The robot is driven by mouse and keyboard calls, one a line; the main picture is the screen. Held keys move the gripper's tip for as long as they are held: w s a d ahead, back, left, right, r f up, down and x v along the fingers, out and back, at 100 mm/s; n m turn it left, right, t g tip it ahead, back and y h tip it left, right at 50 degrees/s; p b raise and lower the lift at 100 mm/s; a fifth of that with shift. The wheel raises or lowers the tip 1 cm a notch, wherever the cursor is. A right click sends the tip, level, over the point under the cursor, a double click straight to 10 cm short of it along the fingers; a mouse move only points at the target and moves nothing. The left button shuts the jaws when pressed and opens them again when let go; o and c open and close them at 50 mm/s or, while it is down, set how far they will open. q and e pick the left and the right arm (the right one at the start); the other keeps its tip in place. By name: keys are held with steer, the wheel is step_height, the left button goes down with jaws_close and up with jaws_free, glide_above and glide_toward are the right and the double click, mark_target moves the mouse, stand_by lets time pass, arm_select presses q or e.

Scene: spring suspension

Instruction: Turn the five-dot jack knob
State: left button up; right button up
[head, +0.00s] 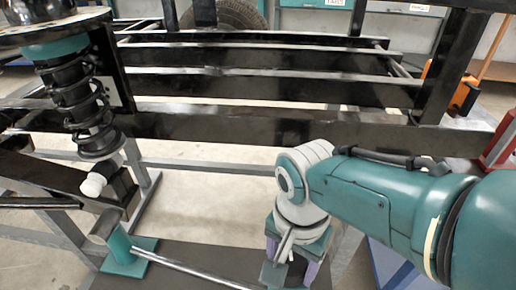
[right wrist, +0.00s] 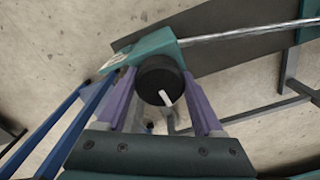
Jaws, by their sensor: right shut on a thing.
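The jack has a teal cylinder on a flat teal base (head: 128,262) at the lower left of the head view, with a long metal rod (head: 195,271) running right from it. At the rod's right end is a teal block (right wrist: 152,48) with a pale label, too small to read. The black knob (right wrist: 160,80), with a white pointer line, is on this block. My right gripper (right wrist: 165,98) has its purple fingers on either side of the knob, shut on it. In the head view the right gripper (head: 292,272) points down and partly hides the knob. My left gripper is out of view.
A black coil spring (head: 80,105) hangs at the left above a white rounded end (head: 93,185). Black frame rails (head: 250,128) cross behind my right arm. A blue panel (head: 385,262) is low at the right, and a red object (head: 500,145) is at the right edge.

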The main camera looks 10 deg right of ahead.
mark_target(291, 263)
steer(key=shift+w+r+m, duration=0.1)
steer(key=shift+r+m, duration=0.05)
steer(key=shift+m, duration=0.95)
steer(key=o, duration=1.4)
step_height(291, 263, up, 10)
steer(key=p, duration=0.9)
